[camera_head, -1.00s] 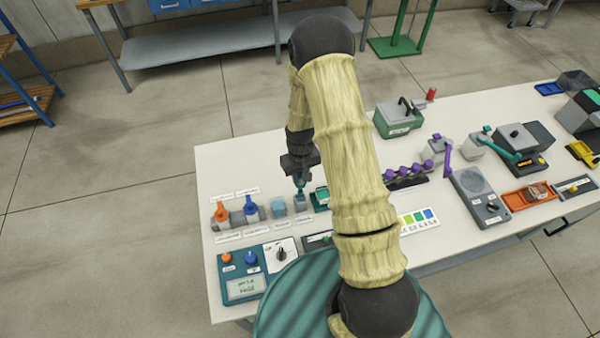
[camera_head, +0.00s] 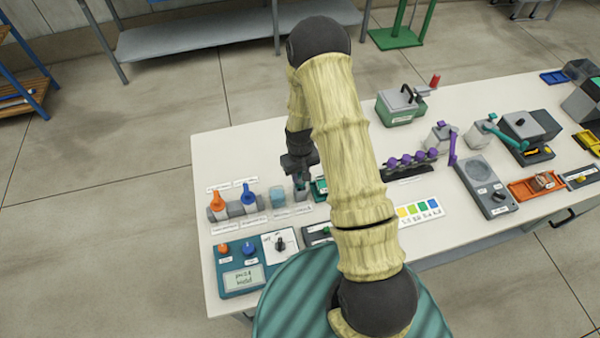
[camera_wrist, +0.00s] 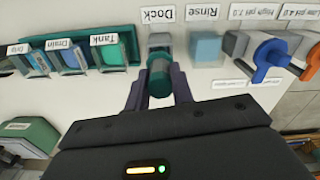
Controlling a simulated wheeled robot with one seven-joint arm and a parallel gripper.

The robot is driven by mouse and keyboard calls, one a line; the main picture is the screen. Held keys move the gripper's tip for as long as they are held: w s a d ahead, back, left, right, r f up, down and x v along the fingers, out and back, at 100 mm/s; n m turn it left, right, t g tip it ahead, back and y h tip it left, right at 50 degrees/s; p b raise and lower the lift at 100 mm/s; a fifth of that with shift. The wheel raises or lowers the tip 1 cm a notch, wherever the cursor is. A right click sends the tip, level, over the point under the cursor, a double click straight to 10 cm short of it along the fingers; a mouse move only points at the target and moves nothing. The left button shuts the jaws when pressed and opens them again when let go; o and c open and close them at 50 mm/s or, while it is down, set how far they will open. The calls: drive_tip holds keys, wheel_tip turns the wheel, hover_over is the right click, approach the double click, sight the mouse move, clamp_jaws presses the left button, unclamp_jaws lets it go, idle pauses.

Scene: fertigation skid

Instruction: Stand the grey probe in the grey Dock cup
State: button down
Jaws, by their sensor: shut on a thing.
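My gripper (camera_wrist: 159,80) is shut on the probe (camera_wrist: 158,65), which shows dark teal and grey parts between the two fingers in the wrist view. The grey Dock cup (camera_wrist: 159,40) lies just beyond the probe, by the "Dock" label. The probe overlaps the cup's near side in this view; its lower end is hidden, so I cannot tell whether it is inside. In the head view my gripper (camera_head: 300,166) points down right above the Dock cup (camera_head: 301,195), with little gap showing.
The light blue Rinse cup (camera_wrist: 206,47) stands close beside Dock. On the other side is a teal rack (camera_wrist: 128,36) with Tank, Drain and Drip places. Blue and orange capped holders (camera_head: 248,195) (camera_head: 217,201) stand further left. A meter (camera_head: 240,272) lies at the front left.

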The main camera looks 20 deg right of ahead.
drive_tip(key=shift+f+b, duration=0.6)
drive_tip(key=shift+f, duration=0.45)
drive_tip(key=c, duration=1.1)
unclamp_jaws()
drive_tip(key=shift+r, duration=0.1)
drive_tip(key=shift+r+p, duration=2.3)
drive_tip(key=shift+r, duration=1.15)
